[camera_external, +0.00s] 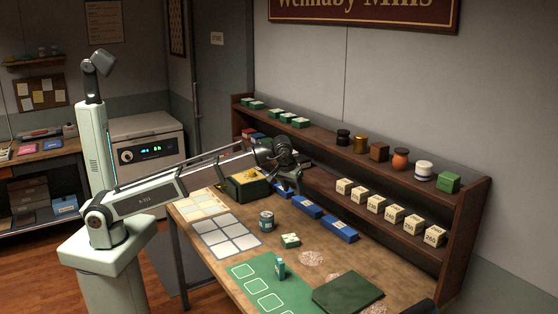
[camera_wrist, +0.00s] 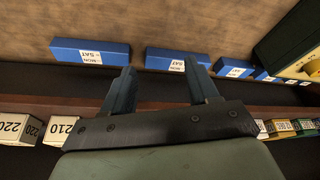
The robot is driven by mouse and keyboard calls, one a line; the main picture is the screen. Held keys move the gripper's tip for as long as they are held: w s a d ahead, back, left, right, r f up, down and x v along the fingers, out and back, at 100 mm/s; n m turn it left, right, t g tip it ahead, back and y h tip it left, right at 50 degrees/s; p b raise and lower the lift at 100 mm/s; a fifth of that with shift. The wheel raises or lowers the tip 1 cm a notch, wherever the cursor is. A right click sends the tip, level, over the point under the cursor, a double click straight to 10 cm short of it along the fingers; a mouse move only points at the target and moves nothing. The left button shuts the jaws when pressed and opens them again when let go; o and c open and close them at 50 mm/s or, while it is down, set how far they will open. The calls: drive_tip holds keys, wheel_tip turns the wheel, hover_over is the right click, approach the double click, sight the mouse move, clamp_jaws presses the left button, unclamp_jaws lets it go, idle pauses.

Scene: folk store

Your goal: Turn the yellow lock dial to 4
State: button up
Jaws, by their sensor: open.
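A dark green box (camera_external: 246,190) with a yellow dial (camera_external: 250,174) on it stands at the far left part of the wooden table. In the wrist view the box (camera_wrist: 287,42) and part of the yellow dial (camera_wrist: 313,68) are cut off at the right edge. The dial's numbers cannot be read. My gripper (camera_external: 293,187) is to the right of the box in the external view, apart from the dial. In the wrist view my gripper (camera_wrist: 158,78) has its two fingers spread, with nothing between them.
Several blue boxes (camera_external: 340,230) labelled with days line the table in front of the shelf. The wooden shelf (camera_external: 465,215) carries numbered cream boxes (camera_external: 377,204) close to my gripper. A can (camera_external: 266,221), a small green-and-white box (camera_external: 290,241) and a teal bottle (camera_external: 280,268) stand on the table.

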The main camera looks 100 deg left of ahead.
drive_tip(key=s+a+r+n+g, duration=0.2)
drive_tip(key=s+a+r+n, duration=0.2)
drive_tip(key=s+a, duration=0.6)
drive_tip(key=n+g, duration=0.2)
drive_tip(key=n, duration=0.4)
approach(252, 171)
drive_tip(key=x, duration=0.8)
drive_tip(key=shift+f, duration=0.3)
drive_tip(key=shift+a, duration=0.1)
drive_tip(key=shift+c, duration=0.3)
drive_tip(key=c, duration=1)
drive_tip(key=shift+o, duration=0.2)
